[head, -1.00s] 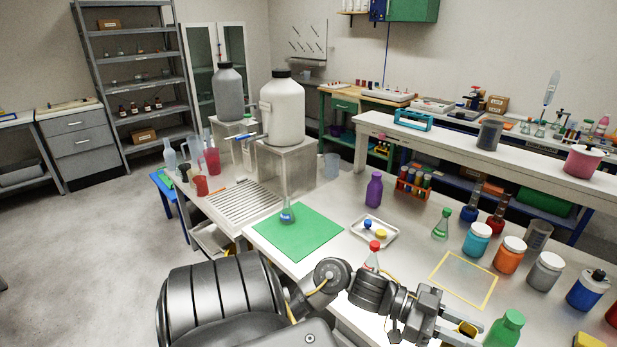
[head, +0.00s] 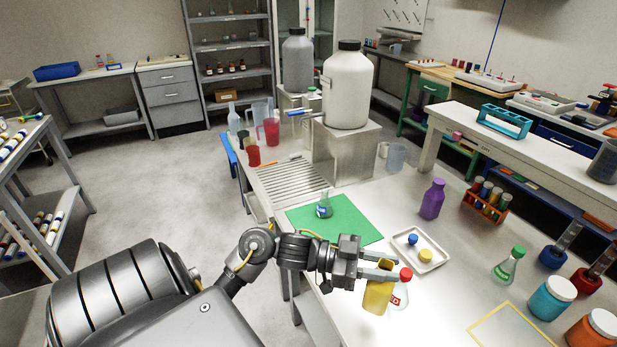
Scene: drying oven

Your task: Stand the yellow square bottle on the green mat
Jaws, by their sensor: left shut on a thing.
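My left gripper (head: 380,272) is shut on the yellow square bottle (head: 377,296) and holds it near the table's front edge, right of the green mat. The bottle hangs below the fingers; I cannot tell how far it is above the table. The green mat (head: 352,231) lies flat on the table, behind and to the left of the gripper. A small flask with blue contents (head: 324,207) stands on the mat's back part. My right gripper is not in view.
A red-capped flask (head: 402,288) stands right beside the held bottle. A white tray (head: 441,254) with blue and yellow pieces lies right of the mat. A purple bottle (head: 432,200) stands behind it. A large white canister (head: 347,88) on a metal stand is behind the mat.

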